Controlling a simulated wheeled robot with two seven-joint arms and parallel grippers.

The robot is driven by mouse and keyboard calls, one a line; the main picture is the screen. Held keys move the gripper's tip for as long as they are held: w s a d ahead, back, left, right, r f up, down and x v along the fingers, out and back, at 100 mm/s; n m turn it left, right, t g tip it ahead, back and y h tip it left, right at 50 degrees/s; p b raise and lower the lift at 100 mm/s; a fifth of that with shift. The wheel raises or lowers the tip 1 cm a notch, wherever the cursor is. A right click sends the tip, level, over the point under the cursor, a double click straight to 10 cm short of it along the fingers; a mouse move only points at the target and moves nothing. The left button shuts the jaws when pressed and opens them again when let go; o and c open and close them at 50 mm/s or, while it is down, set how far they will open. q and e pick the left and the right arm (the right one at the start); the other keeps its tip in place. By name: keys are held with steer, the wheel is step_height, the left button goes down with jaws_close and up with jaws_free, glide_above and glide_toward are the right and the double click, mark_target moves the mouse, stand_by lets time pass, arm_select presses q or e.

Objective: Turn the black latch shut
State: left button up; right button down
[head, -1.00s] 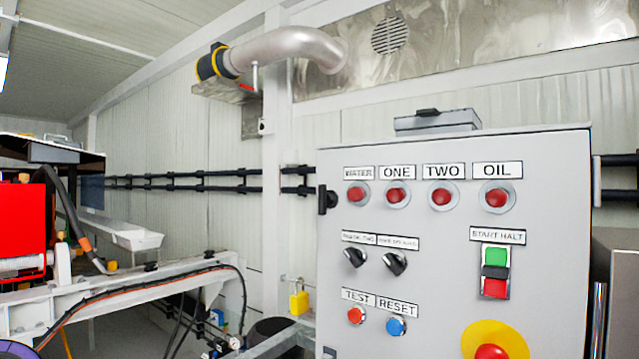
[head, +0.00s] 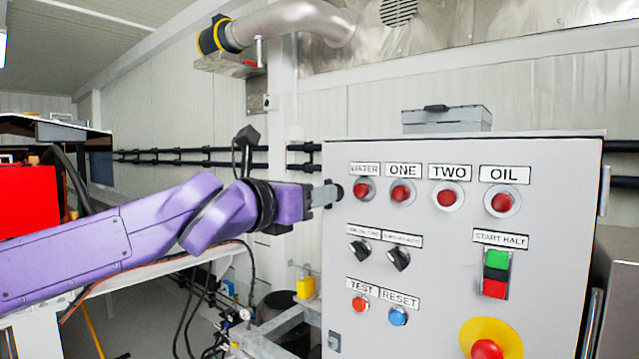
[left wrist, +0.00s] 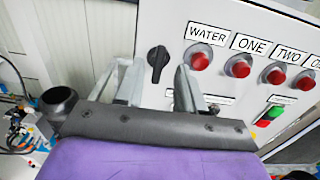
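The black latch (left wrist: 157,62) sits near the left edge of the grey control cabinet door (left wrist: 160,22). In the left wrist view its handle is roughly upright, leaning slightly. In the head view only a dark bit of the latch (head: 338,192) shows past my gripper. My left gripper (head: 322,195) is at the cabinet's upper left edge. In the left wrist view its fingers (left wrist: 157,85) are apart, one on each side of the latch in the picture. I cannot tell whether they touch it. My right gripper is not in view.
The red WATER lamp (head: 364,189) is just right of the latch. Switches, TEST and RESET buttons and a yellow-backed red stop button (head: 487,349) are lower on the door. Black pipes (head: 200,155) run along the wall.

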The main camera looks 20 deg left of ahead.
arm_select(q)
steer(key=shift+x, duration=1.1)
steer(key=shift+a, duration=0.15)
jaws_close()
steer(key=shift+f, duration=0.1)
steer(key=shift+w+a+f+n+b, duration=0.1)
steer(key=shift+f+n+b, duration=0.05)
steer(key=shift+n+b, duration=4.15)
steer(key=shift+a+f+n+b, duration=0.1)
steer(key=shift+f+n+b, duration=0.05)
steer(key=shift+n+b, duration=4.1)
steer(key=shift+n+p, duration=0.3)
steer(key=shift+n, duration=0.25)
steer(key=shift+r, duration=0.1)
jaws_free()
